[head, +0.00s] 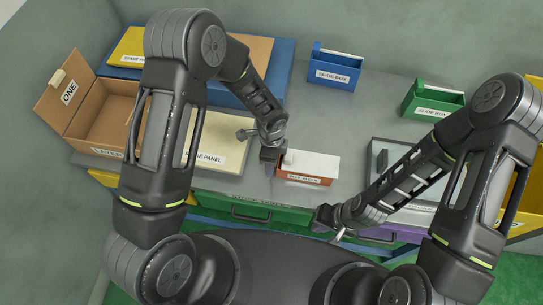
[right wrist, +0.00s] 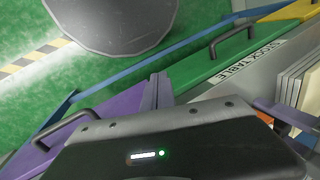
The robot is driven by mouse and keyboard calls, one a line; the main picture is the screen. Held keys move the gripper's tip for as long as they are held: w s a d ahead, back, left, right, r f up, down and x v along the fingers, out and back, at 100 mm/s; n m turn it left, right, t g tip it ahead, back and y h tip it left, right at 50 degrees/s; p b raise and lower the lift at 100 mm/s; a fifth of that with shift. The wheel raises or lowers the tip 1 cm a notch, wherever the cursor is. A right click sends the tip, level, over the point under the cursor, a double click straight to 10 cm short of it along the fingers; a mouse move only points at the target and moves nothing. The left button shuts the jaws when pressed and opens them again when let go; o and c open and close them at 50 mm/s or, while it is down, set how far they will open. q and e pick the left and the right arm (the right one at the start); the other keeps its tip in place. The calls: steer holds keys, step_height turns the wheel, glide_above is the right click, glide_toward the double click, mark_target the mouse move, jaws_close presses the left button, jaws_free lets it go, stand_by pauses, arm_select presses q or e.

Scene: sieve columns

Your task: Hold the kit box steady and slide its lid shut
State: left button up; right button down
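The kit box (head: 305,181) is a small orange-brown box with a label on its front, near the table's front edge in the head view. Its white lid (head: 318,164) covers much of its top; I cannot tell whether a gap remains at the left. A small pale upright piece (head: 288,157) stands at the lid's left end. My left gripper (head: 270,167) points down at the box's left end; whether it touches, and its finger gap, are unclear. My right gripper (head: 338,236) is in front of the table edge, away from the box. In the right wrist view its fingers (right wrist: 160,90) look closed together, empty.
An open cardboard box (head: 105,115) and a pale panel (head: 218,140) lie left. A blue box (head: 334,70) and a green box (head: 432,101) stand behind. A grey tray (head: 400,150) is right. Drawer handles (right wrist: 232,40) stick out along the front. Bare table lies behind the kit box.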

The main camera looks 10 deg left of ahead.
mark_target(297, 161)
arm_select(q)
jaws_close()
stand_by(0.5)
stand_by(1.1)
arm_select(e)
steer(key=w+a+r+n, duration=0.2)
steer(key=w+n, duration=0.1)
steer(key=w+a+r+n, duration=0.1)
steer(key=w+r+n, duration=0.2)
steer(key=w+a+r+n, duration=0.2)
steer(key=w+n, duration=0.1)
steer(key=n, duration=0.1)
steer(key=shift+w+a+r+g, duration=0.15)
steer(key=shift+a+r+g, duration=0.2)
steer(key=shift+g, duration=0.05)
steer(key=w+a+r+n+h, duration=0.1)
steer(key=w+a+r+n, duration=0.2)
steer(key=w+r+n, duration=0.5)
step_height(297, 161, up, 4)
steer(key=shift+f+n+t+h, duration=0.1)
steer(key=shift+n+t+h, duration=0.2)
steer(key=shift+n, duration=0.7)
steer(key=shift+s+f, duration=0.1)
steer(key=shift+f, duration=4.75)
